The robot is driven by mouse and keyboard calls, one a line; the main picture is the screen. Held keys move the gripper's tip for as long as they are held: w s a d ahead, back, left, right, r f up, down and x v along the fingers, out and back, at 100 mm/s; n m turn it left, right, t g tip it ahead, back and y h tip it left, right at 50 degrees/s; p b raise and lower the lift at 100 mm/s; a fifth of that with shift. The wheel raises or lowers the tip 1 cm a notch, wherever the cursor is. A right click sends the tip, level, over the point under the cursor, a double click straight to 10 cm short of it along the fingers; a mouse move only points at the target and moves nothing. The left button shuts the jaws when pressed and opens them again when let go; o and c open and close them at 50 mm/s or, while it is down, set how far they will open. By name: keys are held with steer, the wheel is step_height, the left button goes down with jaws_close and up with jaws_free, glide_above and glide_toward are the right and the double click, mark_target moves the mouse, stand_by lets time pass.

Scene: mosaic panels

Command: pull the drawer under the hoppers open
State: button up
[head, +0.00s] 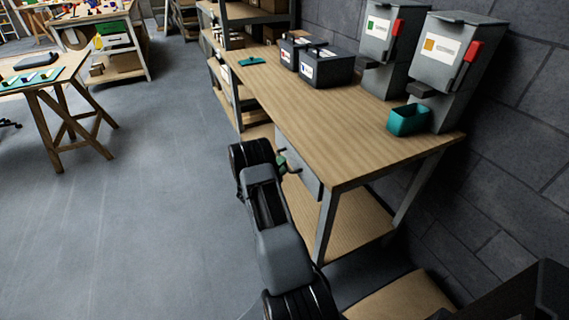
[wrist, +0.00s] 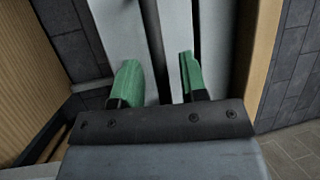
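The drawer (head: 304,176) sits under the bench top, below and to the left of the hoppers. Its light grey front looks shut in the head view. The front also fills the middle of the wrist view (wrist: 115,25), with its dark handle bar (wrist: 155,45) running between the fingers. My gripper (head: 283,163) is at the drawer front. In the wrist view its green fingers (wrist: 159,82) are apart, one on each side of the bar, with gaps showing. Whether the fingertips reach past the bar is unclear. Two grey hoppers, one green-labelled (head: 379,30) and one orange-labelled (head: 440,62), stand on the bench.
The wooden bench top (head: 300,110) holds a teal bin (head: 401,121) and dark boxes (head: 326,70). A bench leg (head: 326,225) stands close to my arm's right. A lower shelf (head: 345,220) lies beneath. The floor (head: 150,200) to the left is clear.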

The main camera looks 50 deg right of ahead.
steer(key=shift+d+r, duration=0.15)
steer(key=shift+d, duration=0.65)
steer(key=shift+c, duration=0.4)
jaws_close()
